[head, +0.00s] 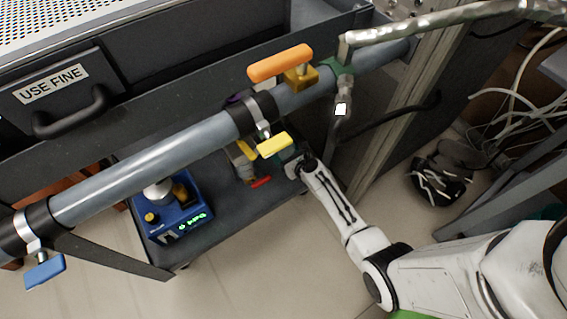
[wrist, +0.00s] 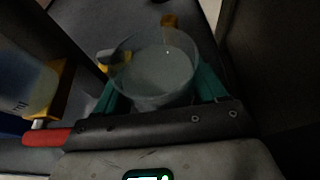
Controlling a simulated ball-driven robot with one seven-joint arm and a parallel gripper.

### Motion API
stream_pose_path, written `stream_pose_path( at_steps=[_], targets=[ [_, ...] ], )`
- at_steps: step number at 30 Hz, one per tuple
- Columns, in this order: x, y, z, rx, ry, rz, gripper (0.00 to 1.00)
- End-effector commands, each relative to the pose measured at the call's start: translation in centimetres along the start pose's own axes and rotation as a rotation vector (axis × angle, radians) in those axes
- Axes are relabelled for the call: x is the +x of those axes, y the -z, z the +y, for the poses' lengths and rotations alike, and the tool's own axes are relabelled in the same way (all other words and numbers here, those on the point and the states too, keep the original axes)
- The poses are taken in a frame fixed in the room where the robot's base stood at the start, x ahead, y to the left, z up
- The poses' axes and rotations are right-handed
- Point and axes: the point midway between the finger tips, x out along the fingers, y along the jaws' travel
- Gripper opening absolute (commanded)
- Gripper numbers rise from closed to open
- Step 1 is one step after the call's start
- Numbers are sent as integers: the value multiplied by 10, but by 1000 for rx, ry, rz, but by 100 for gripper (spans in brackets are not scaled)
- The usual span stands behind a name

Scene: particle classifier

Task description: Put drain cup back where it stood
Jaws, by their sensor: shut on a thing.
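The drain cup (wrist: 155,75) is a clear round cup in the wrist view, with pale grey showing inside its rim. My gripper (wrist: 155,95) has its green fingers on either side of the cup and is shut on it. In the head view, my gripper (head: 294,166) is low, over or beside the dark lower shelf (head: 225,222), below the pipe. The cup cannot be made out clearly there. Whether its base touches the shelf cannot be told.
A grey pipe (head: 150,165) with yellow, orange and blue valve handles crosses above the shelf. A blue device (head: 180,215) with a green display stands on the shelf's left. A red handle (wrist: 45,138) lies close left of my gripper. A grey post (head: 385,120) stands right.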

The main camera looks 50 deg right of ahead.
Motion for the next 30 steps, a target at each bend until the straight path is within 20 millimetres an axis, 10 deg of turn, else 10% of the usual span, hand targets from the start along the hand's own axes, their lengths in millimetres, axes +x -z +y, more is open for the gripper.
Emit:
stream_pose_path(
  at_steps=[30],
  targets=[
    [34,63,-1,4,9,-1,27]
  ],
)
